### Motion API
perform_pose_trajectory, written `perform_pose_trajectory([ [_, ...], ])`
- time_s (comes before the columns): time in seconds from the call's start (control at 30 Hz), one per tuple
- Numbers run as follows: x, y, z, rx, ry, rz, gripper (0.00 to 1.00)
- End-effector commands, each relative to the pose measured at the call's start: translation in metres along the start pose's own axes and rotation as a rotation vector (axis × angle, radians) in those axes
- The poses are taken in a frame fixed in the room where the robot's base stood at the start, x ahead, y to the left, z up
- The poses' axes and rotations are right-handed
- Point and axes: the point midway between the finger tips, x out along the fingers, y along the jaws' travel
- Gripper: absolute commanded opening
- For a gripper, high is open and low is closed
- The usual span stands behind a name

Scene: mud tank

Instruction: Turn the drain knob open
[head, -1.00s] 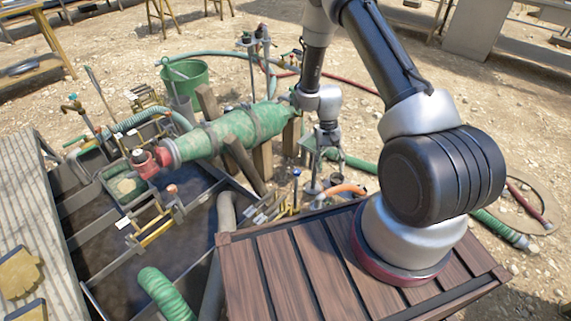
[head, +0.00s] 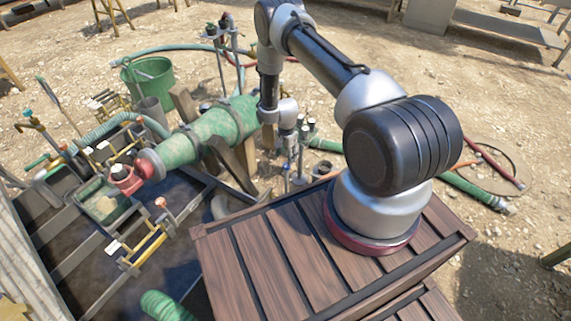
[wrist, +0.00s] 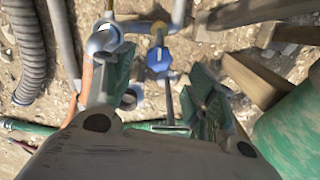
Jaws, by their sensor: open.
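A blue knob (wrist: 158,60) with a white mark sits on a metal pipe in the upper middle of the wrist view. No label shows that it is the drain knob. My gripper (wrist: 160,85) is open, pointing down, with one green-padded finger on each side below the knob in the picture. Nothing is between the fingers that I can see held. In the head view my gripper (head: 289,150) hangs beside the green cylinder (head: 212,132), near thin upright pipes; the knob is too small to make out clearly there.
A grey pipe elbow (wrist: 104,40) stands left of the knob, close to my left finger. Wooden beams (wrist: 255,80) and the green cylinder lie to the right. A ribbed grey hose (wrist: 27,50) runs at far left. The wooden platform (head: 270,255) is under my arm.

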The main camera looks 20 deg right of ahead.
Motion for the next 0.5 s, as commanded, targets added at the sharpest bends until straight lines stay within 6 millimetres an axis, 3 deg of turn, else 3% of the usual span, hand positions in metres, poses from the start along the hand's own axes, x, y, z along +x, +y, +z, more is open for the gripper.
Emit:
perform_pose_trajectory([
  [0.3,0.051,0.001,0.000,-0.003,-0.001,0.001,0.56],
  [0.5,0.060,0.001,0.000,-0.003,0.000,0.001,0.56],
])
